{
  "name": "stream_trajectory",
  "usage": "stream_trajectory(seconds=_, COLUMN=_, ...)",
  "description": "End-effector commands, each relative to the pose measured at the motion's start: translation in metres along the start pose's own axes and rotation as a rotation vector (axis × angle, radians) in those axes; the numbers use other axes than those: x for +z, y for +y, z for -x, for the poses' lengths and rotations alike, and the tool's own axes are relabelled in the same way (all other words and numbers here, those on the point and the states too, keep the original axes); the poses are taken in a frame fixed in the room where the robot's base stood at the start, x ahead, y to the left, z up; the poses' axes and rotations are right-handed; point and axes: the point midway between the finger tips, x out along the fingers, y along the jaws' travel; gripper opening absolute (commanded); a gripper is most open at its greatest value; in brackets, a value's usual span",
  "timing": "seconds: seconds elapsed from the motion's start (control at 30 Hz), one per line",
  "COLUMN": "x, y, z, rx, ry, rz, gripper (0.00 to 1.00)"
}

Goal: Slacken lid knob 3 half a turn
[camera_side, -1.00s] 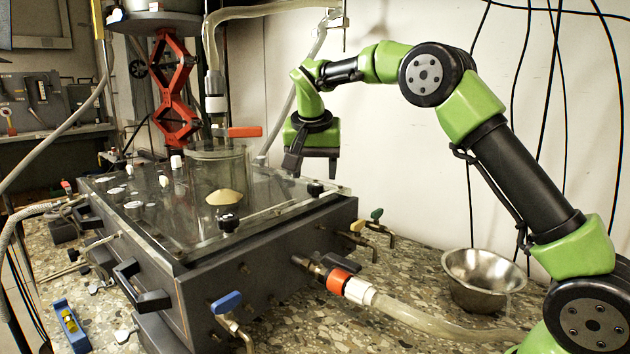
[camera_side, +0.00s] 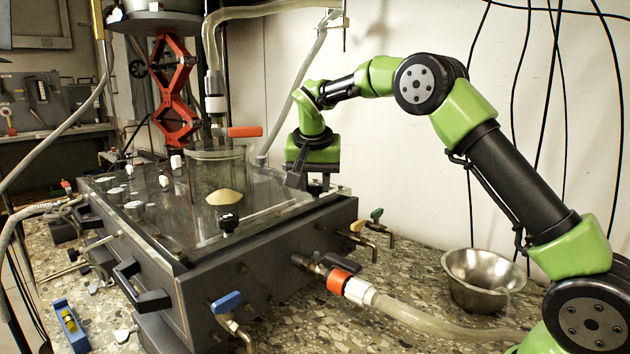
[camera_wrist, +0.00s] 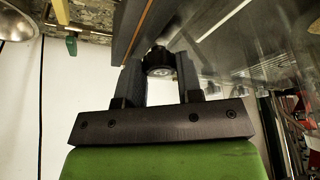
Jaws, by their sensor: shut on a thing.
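A black round lid knob (camera_side: 314,187) sits near the right corner of the clear tank lid (camera_side: 270,205), below my gripper. My gripper (camera_side: 311,184) points down there with one finger on each side of the knob. In the wrist view the knob (camera_wrist: 160,62) shows between the two dark fingers, and my gripper (camera_wrist: 160,75) is shut on it. The fingers partly hide the knob. No number is readable on it. Another black knob (camera_side: 229,221) stands at the lid's front edge, clear of my gripper.
A clear cylinder (camera_side: 218,175) with an orange-handled valve (camera_side: 244,132) above it stands left of my gripper. White fittings (camera_side: 176,162) stand on the lid. A steel bowl (camera_side: 484,278) and a hose (camera_side: 430,322) lie right of the tank (camera_side: 270,255).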

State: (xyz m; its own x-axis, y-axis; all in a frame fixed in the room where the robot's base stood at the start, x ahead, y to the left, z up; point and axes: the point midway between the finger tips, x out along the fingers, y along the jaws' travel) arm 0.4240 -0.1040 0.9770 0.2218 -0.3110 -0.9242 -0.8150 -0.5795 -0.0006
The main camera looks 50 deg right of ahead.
Motion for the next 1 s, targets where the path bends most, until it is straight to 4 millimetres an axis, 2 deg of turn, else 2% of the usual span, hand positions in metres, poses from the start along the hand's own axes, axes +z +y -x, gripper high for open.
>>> stream_trajectory(seconds=0.27, x=-0.0006, y=0.0013, z=0.0011, rx=-0.041, ry=0.001, rz=0.099, gripper=0.09)
stream_trajectory(seconds=1.0, x=-0.0024, y=0.0045, z=0.0009, rx=-0.238, ry=0.003, rz=0.571, gripper=0.09)
